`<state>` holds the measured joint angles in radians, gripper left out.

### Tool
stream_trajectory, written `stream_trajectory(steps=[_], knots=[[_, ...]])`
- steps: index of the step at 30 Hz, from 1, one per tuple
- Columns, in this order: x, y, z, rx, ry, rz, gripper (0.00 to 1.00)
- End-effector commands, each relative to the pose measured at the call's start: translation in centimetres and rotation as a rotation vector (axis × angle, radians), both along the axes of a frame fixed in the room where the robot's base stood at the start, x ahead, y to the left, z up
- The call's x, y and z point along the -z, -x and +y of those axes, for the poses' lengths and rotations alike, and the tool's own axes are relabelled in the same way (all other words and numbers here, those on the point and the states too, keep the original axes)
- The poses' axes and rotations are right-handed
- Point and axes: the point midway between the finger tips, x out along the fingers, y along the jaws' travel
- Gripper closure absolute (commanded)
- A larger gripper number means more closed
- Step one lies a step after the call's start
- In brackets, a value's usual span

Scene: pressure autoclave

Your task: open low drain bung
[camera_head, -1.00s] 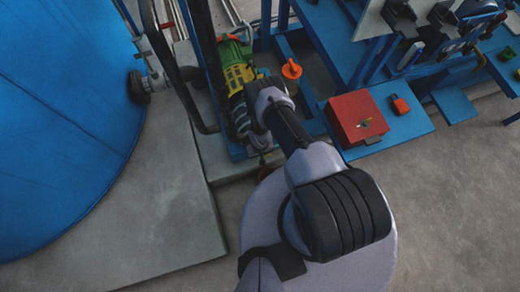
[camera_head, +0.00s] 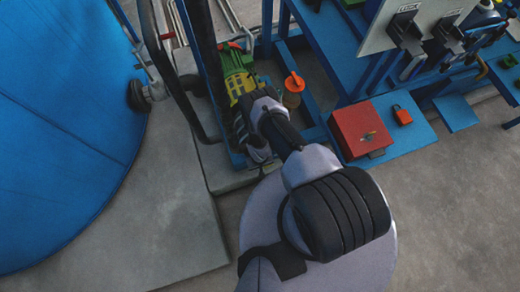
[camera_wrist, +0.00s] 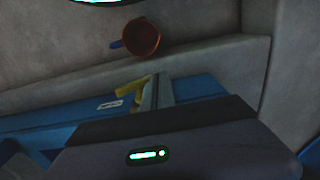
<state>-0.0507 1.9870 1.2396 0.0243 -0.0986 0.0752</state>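My gripper (camera_head: 258,152) reaches down at the front end of the blue skid, partly hidden behind my own arm in the head view. In the wrist view its dark body fills the bottom, and I cannot make out both fingertips. A yellow piece (camera_wrist: 132,92), perhaps a handle, shows beside a grey upright part (camera_wrist: 150,94) just beyond the gripper body. I cannot tell whether they touch. An orange-brown cup-like thing (camera_wrist: 142,38) with a blue tab lies farther off on grey concrete. I cannot identify the drain bung for certain.
A big blue tank (camera_head: 60,120) stands left. The green and yellow pump (camera_head: 238,72) sits above my gripper. An orange-topped container (camera_head: 293,84), a red box (camera_head: 360,128) and a red padlock (camera_head: 402,115) are to the right. Grey floor (camera_head: 120,225) is open in front.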

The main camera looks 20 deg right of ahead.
Motion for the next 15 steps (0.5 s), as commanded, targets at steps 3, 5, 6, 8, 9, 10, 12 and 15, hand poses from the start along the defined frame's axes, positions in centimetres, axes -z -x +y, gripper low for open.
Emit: stream_trajectory(steps=[3, 5, 6, 8, 9, 10, 12, 15], knots=[[0.8, 0.1, 0.3, -0.001, 0.0, 0.001, 1.0], [1.0, 0.1, 0.4, 0.0, 0.0, 0.001, 1.0], [1.1, 0.1, 0.4, 0.0, 0.0, 0.001, 1.0], [1.3, 0.1, 0.5, 0.0, 0.0, 0.001, 1.0], [1.4, 0.1, 0.6, 0.0, 0.0, 0.001, 1.0], [1.5, 0.1, 0.6, 0.0, 0.0, 0.001, 1.0], [1.7, 0.0, 0.7, 0.0, 0.0, 0.0, 1.0], [2.0, 0.0, 0.8, 0.001, 0.0, 0.0, 1.0]])
